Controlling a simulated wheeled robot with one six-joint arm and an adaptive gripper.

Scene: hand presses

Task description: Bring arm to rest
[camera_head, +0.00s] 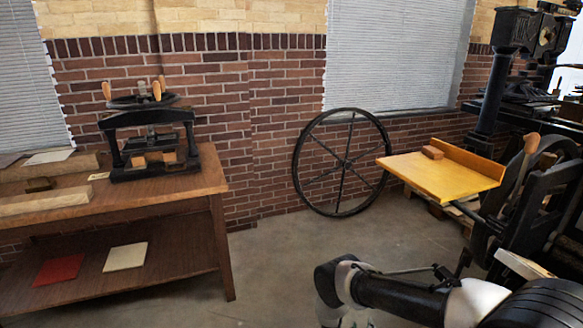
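My arm (400,298) shows at the lower right, with black links and pale joints. It is bent and lies across the bottom of the view, above the grey floor. Its elbow-like end (345,285) is the part furthest left. I cannot make out my gripper or its fingers, so I cannot see whether it holds anything.
A wooden table (215,178) with a black hand press (150,140) stands at left. A spoked wheel (343,162) leans on the brick wall. A large black press (487,100) with a yellow board (440,178) stands at right, close to my arm. The middle floor is clear.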

